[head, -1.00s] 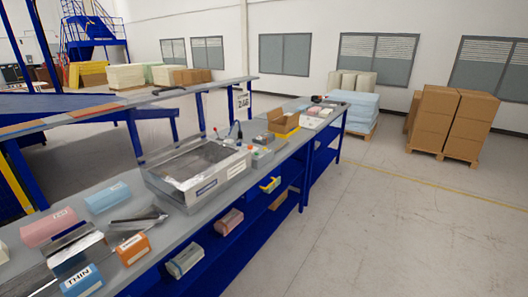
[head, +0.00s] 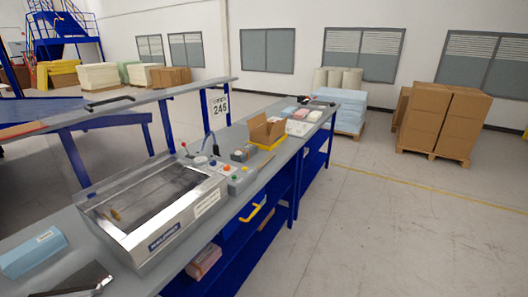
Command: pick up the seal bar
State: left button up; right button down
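No part is clearly recognisable as the seal bar. A long steel chamber machine (head: 150,232) with a clear-looking top stands on the grey bench, and something small and yellowish shows dimly inside it. A slim black bar (head: 108,102) lies on the narrow raised grey surface behind the bench; I cannot tell whether it is the seal bar. A dark metal sheet-like piece (head: 75,282) lies at the bottom left, partly cut off by the frame. Neither of my grippers is in view.
A blue block (head: 33,252) lies on the bench left of the machine. Buttons (head: 227,168), an open cardboard box (head: 266,130) and small items stand farther along. A pink block (head: 204,262) sits on the lower shelf. The floor (head: 390,235) right of the bench is clear.

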aim_at(259, 167)
jog(key=i, duration=0.95)
jog(key=u, duration=1.3)
jog(key=z, duration=1.25)
